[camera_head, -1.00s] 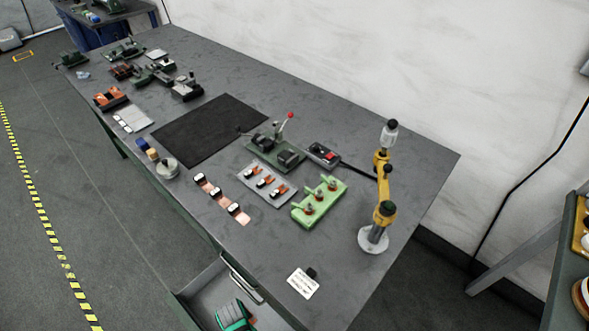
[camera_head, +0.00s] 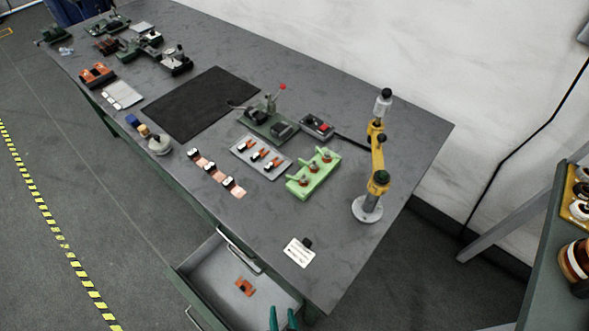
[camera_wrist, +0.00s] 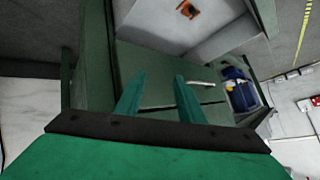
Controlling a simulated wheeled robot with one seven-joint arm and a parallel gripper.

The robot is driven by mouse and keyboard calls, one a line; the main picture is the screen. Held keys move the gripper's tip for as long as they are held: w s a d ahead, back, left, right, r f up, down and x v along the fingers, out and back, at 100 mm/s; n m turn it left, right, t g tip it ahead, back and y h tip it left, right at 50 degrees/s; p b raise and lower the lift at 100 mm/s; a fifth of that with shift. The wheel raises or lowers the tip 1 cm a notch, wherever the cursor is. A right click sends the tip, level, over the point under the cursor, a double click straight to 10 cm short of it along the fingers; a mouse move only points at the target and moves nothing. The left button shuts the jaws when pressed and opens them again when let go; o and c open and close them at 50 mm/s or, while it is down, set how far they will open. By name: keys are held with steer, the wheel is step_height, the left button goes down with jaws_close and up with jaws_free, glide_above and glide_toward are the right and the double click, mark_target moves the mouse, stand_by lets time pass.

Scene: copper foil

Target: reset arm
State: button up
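My gripper (camera_head: 282,318) shows at the bottom edge of the head view, in front of the bench and low by the open drawer. In the wrist view its two green fingers (camera_wrist: 160,98) are spread apart with nothing between them. An open grey drawer (camera_head: 210,262) sticks out from the bench front. A small copper-orange piece with a dark part (camera_head: 244,287) lies on the drawer floor, apart from the gripper. It also shows in the wrist view (camera_wrist: 187,9).
The grey bench (camera_head: 340,265) holds a copper strip with black-and-white pieces (camera_head: 216,173), a grey tray (camera_head: 260,155), a green fixture (camera_head: 314,175) and a yellow-jointed stand (camera_head: 377,170). A shelf (camera_head: 545,250) stands at right. Floor at left is clear.

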steer(key=s+d+r+n+t+h, duration=0.1)
steer(key=s+r+t, duration=0.2)
steer(key=r, duration=0.9)
steer(key=s+d+r+n+t+h, duration=0.1)
steer(key=s+d+r+t, duration=0.1)
steer(key=r, duration=0.9)
steer(key=shift+s+d+r+n+t, duration=0.3)
steer(key=shift+s+r+t, duration=0.1)
steer(key=shift+s, duration=0.3)
steer(key=shift+r, duration=0.1)
steer(key=shift+c, duration=0.6)
steer(key=shift+d, duration=0.15)
